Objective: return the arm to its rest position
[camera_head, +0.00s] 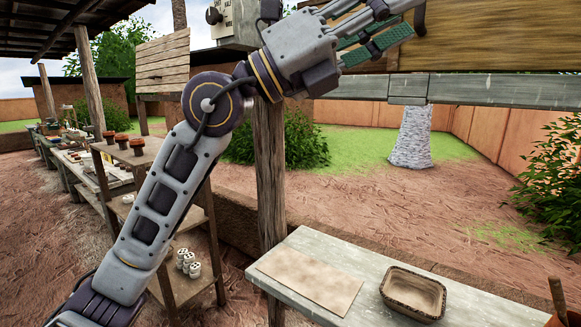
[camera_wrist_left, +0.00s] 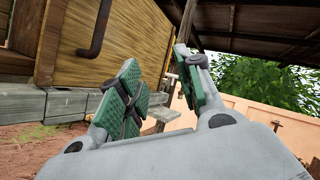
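My left arm (camera_head: 160,205) comes in from the lower left in the head view and reaches up to the top middle. My left gripper (camera_head: 388,28) is at the top edge, partly cut off, in front of a wooden box-like body (camera_head: 480,35) on a grey beam. In the left wrist view its two green-padded fingers (camera_wrist_left: 163,92) stand apart with nothing held between them. A wooden panel with a dark handle (camera_wrist_left: 97,28) is to the left of the fingers there. Whether the gripper touches the wood cannot be told. My right gripper is not in view.
A pale table (camera_head: 390,310) at the lower right bears a flat sheet (camera_head: 310,280) and a brown rectangular basin (camera_head: 413,292). A wooden post (camera_head: 270,190) stands just behind my arm. Shelves with pots and white cups (camera_head: 187,262) are at left. Open ground lies beyond.

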